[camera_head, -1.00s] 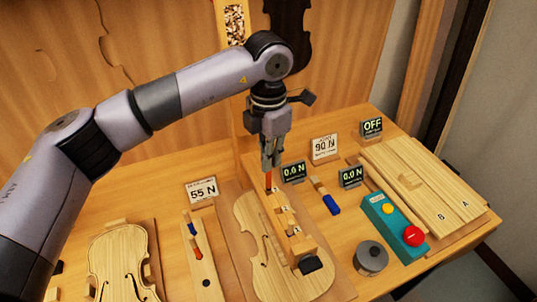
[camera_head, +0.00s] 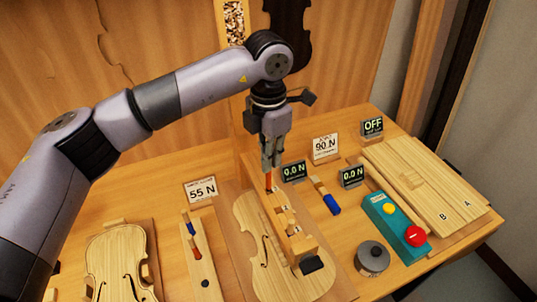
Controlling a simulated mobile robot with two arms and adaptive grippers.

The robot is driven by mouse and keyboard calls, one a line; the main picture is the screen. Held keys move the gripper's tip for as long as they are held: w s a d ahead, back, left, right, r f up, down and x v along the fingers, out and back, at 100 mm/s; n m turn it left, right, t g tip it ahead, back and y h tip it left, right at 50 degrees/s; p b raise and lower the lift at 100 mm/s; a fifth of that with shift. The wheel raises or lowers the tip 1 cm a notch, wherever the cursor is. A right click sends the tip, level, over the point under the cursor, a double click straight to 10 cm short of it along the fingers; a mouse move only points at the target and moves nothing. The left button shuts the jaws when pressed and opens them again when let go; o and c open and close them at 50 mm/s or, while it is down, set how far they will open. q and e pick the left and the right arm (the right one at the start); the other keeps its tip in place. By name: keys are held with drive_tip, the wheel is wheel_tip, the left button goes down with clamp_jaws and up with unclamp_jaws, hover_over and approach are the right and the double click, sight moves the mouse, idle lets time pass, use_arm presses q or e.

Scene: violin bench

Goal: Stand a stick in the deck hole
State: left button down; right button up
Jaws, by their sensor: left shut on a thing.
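My left gripper (camera_head: 270,163) is shut on a red-orange stick (camera_head: 268,181), which hangs upright below the fingertips. The stick is over the back end of a wooden block fixture (camera_head: 296,243) that lies across a pale violin (camera_head: 252,238). Whether its lower end touches the fixture or is in a hole, I cannot tell. A narrow wooden board (camera_head: 197,266) to the left bears a blue-tipped stick (camera_head: 190,228) and a red-tipped stick (camera_head: 195,247). A small dark round spot, perhaps a hole, shows near its front end. My right gripper is not in view.
A second violin body (camera_head: 116,262) lies at left. A blue-handled tool (camera_head: 329,201), a teal box with a red button (camera_head: 391,221), a grey round weight (camera_head: 372,257) and pale boards (camera_head: 432,190) are at right. Small displays (camera_head: 294,171) stand behind the fixture.

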sight(268, 188)
use_arm(q)
drive_tip(key=shift+f+b, duration=3.8)
drive_tip(key=shift+f, duration=0.85)
drive_tip(key=shift+r, duration=0.25)
wheel_tip(268, 188, up, 9)
drive_tip(key=p, duration=0.4)
idle(0.5)
drive_tip(key=shift+f, duration=0.1)
idle(1.7)
